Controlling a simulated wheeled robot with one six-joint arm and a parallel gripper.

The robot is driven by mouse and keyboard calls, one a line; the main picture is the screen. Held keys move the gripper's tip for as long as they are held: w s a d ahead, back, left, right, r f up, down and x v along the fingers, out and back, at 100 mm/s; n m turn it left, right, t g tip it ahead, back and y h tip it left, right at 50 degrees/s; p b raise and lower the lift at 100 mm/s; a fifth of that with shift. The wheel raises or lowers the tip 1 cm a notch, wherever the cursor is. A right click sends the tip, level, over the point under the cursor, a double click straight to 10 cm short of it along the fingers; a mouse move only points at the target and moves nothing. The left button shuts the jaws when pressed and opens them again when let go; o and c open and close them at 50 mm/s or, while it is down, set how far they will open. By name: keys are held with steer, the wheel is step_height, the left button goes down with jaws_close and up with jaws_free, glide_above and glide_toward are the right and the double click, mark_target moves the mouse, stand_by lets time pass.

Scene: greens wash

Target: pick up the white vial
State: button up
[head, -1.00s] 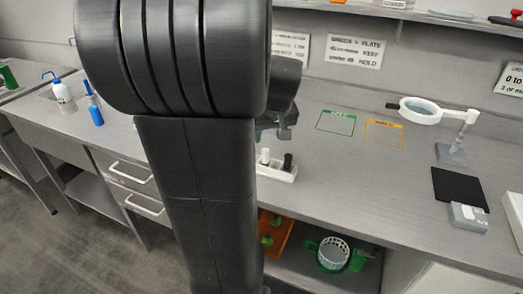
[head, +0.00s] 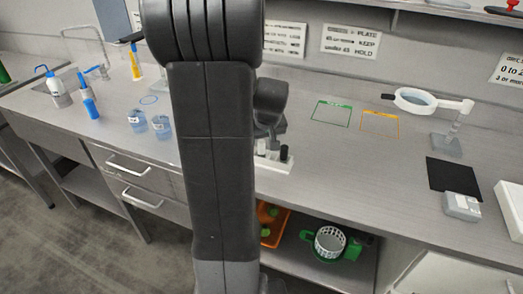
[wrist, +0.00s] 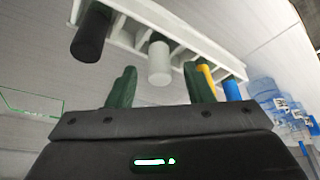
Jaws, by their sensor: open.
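The white vial (wrist: 159,62) stands in a white rack (wrist: 190,57) in the wrist view, with the black vial (wrist: 92,35) beside it to the left. In the head view the rack (head: 276,165) is on the bench, partly behind my arm; the white vial (head: 261,147) and black vial (head: 283,153) show there. My gripper (wrist: 160,90) is open and empty, its two green fingertips to either side of the white vial in the picture. I cannot tell whether the tips reach around it. In the head view my gripper is mostly hidden by my arm.
Two beakers (head: 148,124) of blue liquid and a wash bottle (head: 57,88) stand on the bench at left. Green (head: 331,113) and orange (head: 380,123) outlined areas are empty on the bench. A magnifier (head: 418,100) stands at right. A black mat (head: 453,174) lies nearby.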

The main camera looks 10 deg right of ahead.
jaws_close()
steer(key=shift+r, duration=0.1)
